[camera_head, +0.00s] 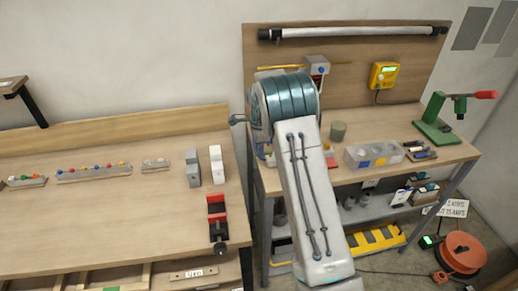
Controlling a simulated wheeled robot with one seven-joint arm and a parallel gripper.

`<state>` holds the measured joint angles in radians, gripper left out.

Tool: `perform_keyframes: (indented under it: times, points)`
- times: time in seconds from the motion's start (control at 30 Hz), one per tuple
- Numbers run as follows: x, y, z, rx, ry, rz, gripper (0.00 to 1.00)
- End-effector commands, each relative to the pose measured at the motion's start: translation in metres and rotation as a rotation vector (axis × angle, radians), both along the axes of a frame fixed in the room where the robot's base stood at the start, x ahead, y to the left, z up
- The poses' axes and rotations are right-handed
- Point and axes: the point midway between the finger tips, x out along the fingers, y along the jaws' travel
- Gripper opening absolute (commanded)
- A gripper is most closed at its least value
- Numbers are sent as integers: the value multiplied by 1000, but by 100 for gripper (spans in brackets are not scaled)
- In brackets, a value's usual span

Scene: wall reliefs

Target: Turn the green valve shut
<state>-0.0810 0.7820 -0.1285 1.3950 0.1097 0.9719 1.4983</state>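I cannot make out a green valve in the head view. A green bench press (437,125) with a red-ended handle stands at the right end of the far workbench. My pale grey arm, with a teal ribbed joint, rises through the middle and covers part of that bench and its back board. My gripper cannot be seen, so whether it is open or shut is not shown.
The far workbench (380,175) holds a clear bin (374,154) and a grey cup (338,131). A yellow box (384,75) hangs on its board. The left bench (120,220) carries a red vise (217,218). An orange reel (463,252) lies on the floor.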

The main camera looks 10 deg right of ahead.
Motion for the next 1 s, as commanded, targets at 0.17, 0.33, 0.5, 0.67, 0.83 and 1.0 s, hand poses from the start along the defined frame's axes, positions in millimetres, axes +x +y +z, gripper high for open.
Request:
perform_keyframes:
  times: [0.17, 0.33, 0.5, 0.67, 0.83, 1.0]
  points:
    - [0, 0, 0, 0, -1, 12, 0]
    - [-3, 0, 0, 0, -2, 67, 0]
    - [-7, -1, -1, -1, -2, 176, 0]
    - [-12, -3, -2, 0, -2, 316, 0]
    - [-18, -5, -1, -1, -4, 478, 0]
    - [-23, -9, -1, -1, -4, 640, 0]
